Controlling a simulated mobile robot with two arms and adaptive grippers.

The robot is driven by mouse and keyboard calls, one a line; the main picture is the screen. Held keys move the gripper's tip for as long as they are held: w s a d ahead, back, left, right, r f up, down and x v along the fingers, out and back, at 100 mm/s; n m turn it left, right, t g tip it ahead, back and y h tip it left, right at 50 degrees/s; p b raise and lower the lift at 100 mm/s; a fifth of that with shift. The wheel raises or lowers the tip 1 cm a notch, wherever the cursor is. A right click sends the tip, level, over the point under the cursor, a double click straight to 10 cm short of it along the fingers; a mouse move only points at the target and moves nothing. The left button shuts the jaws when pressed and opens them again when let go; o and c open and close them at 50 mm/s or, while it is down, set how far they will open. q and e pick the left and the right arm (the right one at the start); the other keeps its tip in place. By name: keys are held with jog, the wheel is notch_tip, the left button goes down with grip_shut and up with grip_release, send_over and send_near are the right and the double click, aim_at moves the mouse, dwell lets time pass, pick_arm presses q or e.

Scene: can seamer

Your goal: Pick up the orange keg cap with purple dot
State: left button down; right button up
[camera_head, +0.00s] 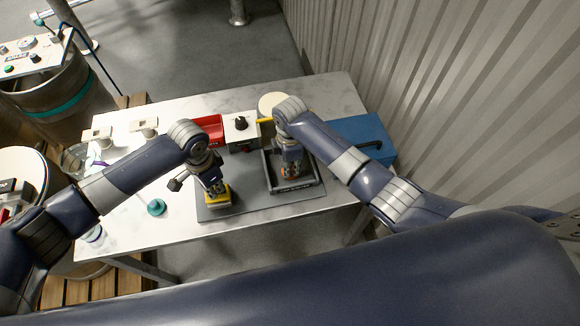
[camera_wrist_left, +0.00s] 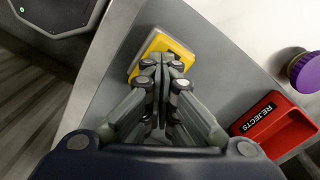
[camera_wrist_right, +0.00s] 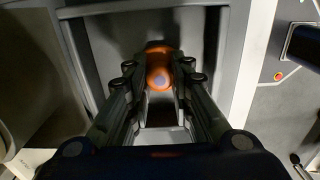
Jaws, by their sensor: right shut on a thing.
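The orange keg cap (camera_wrist_right: 160,70) shows a purple dot in the right wrist view. It sits between the fingers of my right gripper (camera_wrist_right: 158,84), which is shut on it. In the head view the orange cap (camera_head: 291,171) shows at the fingertips, low over the black tray (camera_head: 319,187). My left gripper (camera_head: 217,186) stands above a yellow and grey block (camera_head: 222,200) on the grey mat. Its fingers are close together in the left wrist view, with the yellow block (camera_wrist_left: 172,45) just beyond the tips.
A red rejects bin (camera_head: 209,123) and a white box with a black knob (camera_head: 241,125) stand behind the mat. A teal cap (camera_head: 156,208) lies left of the mat. A blue case (camera_head: 362,137) stands at the right. The table's front left is mostly clear.

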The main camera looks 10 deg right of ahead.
notch_tip(320, 180, up, 15)
jog(key=s+a+r, duration=0.1)
jog(key=s+r, duration=0.1)
jog(key=s, duration=0.4)
jog(key=s+a+r, duration=0.1)
jog(key=s+r, duration=0.1)
jog(key=s, duration=0.3)
jog(key=shift+s+a, duration=0.25)
jog(key=shift+s, duration=0.15)
dwell(0.4)
